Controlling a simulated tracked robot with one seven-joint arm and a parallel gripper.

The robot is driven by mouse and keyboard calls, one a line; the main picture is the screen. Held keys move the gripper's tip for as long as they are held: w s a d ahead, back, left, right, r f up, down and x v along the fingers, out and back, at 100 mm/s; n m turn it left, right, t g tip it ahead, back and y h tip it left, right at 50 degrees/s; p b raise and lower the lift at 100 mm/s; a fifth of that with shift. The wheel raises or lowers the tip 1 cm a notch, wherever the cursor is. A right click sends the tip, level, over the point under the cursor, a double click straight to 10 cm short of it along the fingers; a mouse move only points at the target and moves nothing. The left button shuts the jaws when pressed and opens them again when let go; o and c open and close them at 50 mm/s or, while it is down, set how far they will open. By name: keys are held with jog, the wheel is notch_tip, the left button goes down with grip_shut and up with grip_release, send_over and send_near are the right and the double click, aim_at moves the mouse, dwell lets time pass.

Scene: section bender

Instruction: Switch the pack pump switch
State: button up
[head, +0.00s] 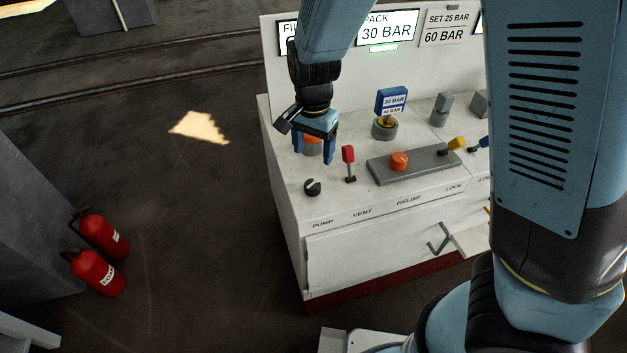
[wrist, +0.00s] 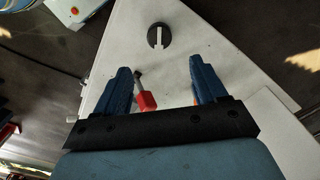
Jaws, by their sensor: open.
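The pack pump switch (head: 312,187) is a small round black rotary knob on the white console top, just above the PUMP label (head: 323,224). In the wrist view it is a black disc (wrist: 158,36) with a pale bar running nearly upright in the picture. My gripper (head: 314,156) is open, with two blue fingers pointing down. It is above the console, behind the knob in the head view, and apart from it. In the wrist view the knob lies beyond the fingertips (wrist: 159,68), roughly centred between them. Nothing is held.
A red-handled lever (head: 349,156) stands right of the knob; its red end (wrist: 146,101) shows between my fingers in the wrist view. An orange knob (head: 399,160) sits on a grey plate. The display (head: 387,29) reads 30 BAR.

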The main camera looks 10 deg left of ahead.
aim_at(312, 183)
notch_tip(312, 183, down, 11)
jog(key=shift+f, duration=0.2)
dwell(0.3)
jog(key=c, duration=1.1)
jog(key=shift+o, duration=0.2)
jog(key=shift+n, duration=0.3)
jog(key=n, duration=0.5)
jog(key=shift+a, duration=0.1)
jog(key=n, duration=0.6)
jog(key=shift+a, duration=0.1)
jog(key=shift+s+n, duration=0.1)
jog(key=shift+n, duration=0.2)
